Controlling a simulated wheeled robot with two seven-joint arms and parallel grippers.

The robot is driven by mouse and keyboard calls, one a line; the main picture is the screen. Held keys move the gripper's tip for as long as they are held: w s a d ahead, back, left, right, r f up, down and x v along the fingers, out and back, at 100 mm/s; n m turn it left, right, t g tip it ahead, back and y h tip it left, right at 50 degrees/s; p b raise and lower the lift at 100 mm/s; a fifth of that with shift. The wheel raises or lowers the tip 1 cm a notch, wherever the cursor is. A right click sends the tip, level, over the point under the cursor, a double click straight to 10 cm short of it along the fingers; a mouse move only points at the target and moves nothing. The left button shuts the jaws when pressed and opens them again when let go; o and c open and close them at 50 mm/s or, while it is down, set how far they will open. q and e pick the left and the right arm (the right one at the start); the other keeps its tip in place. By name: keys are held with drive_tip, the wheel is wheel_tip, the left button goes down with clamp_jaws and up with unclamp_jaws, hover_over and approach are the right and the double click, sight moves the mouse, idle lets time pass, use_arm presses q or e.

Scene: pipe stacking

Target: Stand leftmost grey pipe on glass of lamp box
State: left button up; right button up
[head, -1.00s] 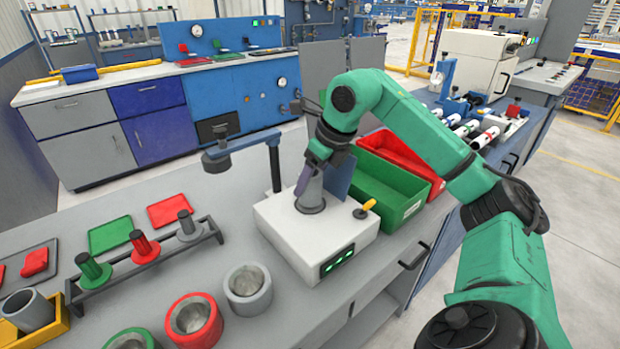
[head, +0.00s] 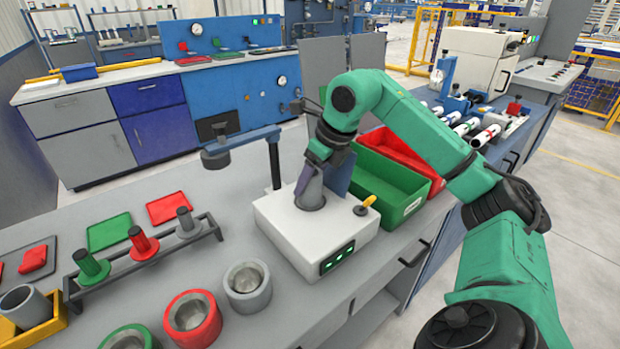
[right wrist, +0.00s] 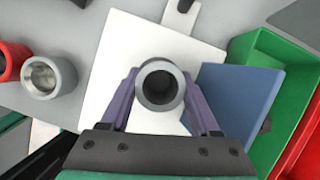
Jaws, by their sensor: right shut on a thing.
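A grey pipe (head: 313,189) stands upright over the top of the white lamp box (head: 277,213). My right gripper (head: 306,178) is shut on it from above. In the right wrist view the purple fingers of my right gripper (right wrist: 161,84) flank the grey pipe (right wrist: 160,88), and its open round end faces the camera. The pipe's lower end is at a dark ring on the box; the glass under it is hidden, so I cannot tell contact exactly. The box's front shows green lights. My left gripper is not in view.
A blue plate (head: 339,172) stands close behind the pipe, beside a green bin (head: 385,190) and a red bin (head: 405,155). A dark lamp-like arm (head: 240,146) rises left of the box. A peg rack (head: 150,265) and round cups (head: 247,288) occupy the table's left.

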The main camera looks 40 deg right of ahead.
drive_tip(key=shift+f, duration=0.1)
drive_tip(key=o, duration=1.5)
drive_tip(key=p+v, duration=0.4)
drive_tip(key=v, duration=1)
drive_tip(key=shift+s+r, duration=0.15)
drive_tip(key=shift+r, duration=0.1)
